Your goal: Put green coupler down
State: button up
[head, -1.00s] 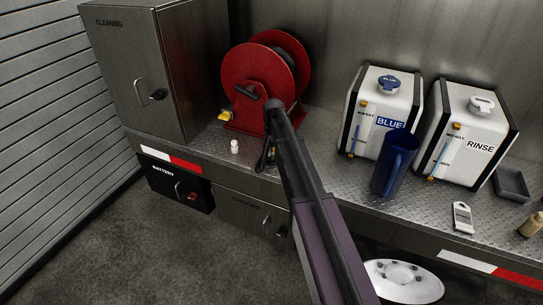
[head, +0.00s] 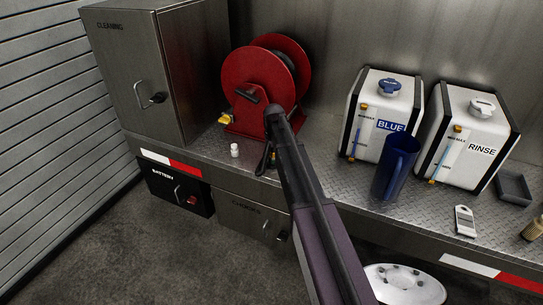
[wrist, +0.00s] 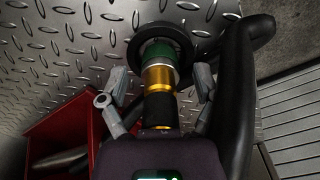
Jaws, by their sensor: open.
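In the wrist view the green coupler (wrist: 159,52) is a dark green collar with a black ring at its top end and a gold and black section below it. My gripper (wrist: 160,82) is open, with one grey finger on each side of the coupler's gold part and a gap on both sides. The coupler appears to be at the diamond-plate deck, but I cannot tell whether it rests on it.
A red hose reel (head: 265,80) stands on the deck (head: 330,165), and a black hose (wrist: 238,90) runs beside the gripper. A small white bottle (head: 235,150), a blue jug (head: 395,168) and two white tanks marked BLUE (head: 385,120) and RINSE (head: 462,140) stand nearby.

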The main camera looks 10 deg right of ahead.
jog(key=shift+r, duration=0.15)
notch_tip(320, 180, up, 12)
jog(key=p, duration=1.2)
dwell(0.9)
jog(key=shift+s, duration=0.35)
jog(key=s+m, duration=0.4)
jog(key=s, duration=2.4)
jog(key=shift+s+a+m, duration=0.15)
jog(key=shift+a+m, duration=0.15)
jog(key=shift+a, duration=0.15)
